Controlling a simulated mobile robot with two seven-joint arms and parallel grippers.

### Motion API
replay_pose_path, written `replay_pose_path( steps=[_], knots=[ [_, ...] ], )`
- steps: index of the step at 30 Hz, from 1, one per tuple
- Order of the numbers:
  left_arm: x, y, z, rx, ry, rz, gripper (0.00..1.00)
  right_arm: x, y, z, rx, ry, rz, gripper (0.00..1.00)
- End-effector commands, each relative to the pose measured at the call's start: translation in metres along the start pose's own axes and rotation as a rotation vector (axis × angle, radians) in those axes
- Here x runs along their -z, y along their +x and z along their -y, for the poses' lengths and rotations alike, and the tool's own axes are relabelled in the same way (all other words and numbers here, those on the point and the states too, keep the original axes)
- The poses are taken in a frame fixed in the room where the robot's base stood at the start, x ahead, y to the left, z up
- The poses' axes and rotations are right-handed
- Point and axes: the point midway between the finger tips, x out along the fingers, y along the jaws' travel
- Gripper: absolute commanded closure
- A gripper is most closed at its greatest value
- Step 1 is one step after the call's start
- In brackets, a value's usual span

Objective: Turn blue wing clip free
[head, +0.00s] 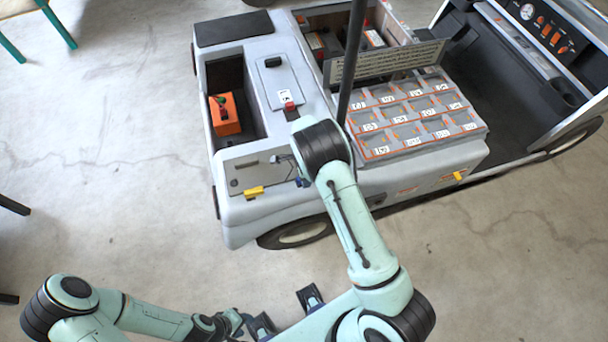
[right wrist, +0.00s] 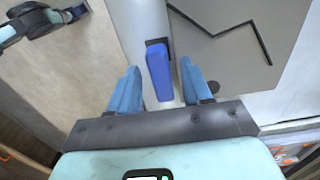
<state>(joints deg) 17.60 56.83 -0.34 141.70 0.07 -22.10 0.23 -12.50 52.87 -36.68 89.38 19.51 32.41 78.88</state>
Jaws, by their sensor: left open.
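The blue wing clip (right wrist: 160,72) shows in the right wrist view, on a small dark mount at the edge of a grey panel. My right gripper (right wrist: 161,88) has its two blue fingers on either side of the clip, with a gap to each. In the head view my right arm covers most of that gripper (head: 292,170) at the cart's near left corner. I cannot tell the blue clip from the fingers there. My left gripper (head: 286,311) is open and empty at the bottom of the head view, apart from the cart.
The pale cart (head: 232,225) carries a yellow clip (head: 253,192), a red clip (head: 289,106) and an orange box (head: 224,114) in a bay. A dark upright pole (head: 350,70) and a board (head: 388,62) stand by the numbered compartments (head: 415,115).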

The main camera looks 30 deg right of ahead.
Motion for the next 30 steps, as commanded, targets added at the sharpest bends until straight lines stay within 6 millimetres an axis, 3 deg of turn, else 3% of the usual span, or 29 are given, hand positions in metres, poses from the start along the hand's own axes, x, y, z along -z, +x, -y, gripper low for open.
replay_pose_path(
  steps=[5, 15, 21, 30],
  knots=[
    [0.000, -0.002, -0.001, 0.000, 0.000, -0.001, 0.57, -0.001, -0.015, 0.001, 0.003, -0.001, 0.001, 0.51],
    [0.003, -0.010, -0.005, -0.002, 0.002, -0.005, 0.57, -0.001, -0.090, 0.001, 0.005, -0.001, 0.002, 0.51],
    [0.004, -0.014, -0.006, -0.003, 0.003, -0.008, 0.57, -0.001, -0.122, 0.001, 0.002, -0.001, 0.001, 0.51],
    [0.004, -0.015, -0.007, -0.003, 0.003, -0.008, 0.57, 0.000, -0.134, 0.000, -0.001, 0.000, 0.000, 0.51]
  ],
)
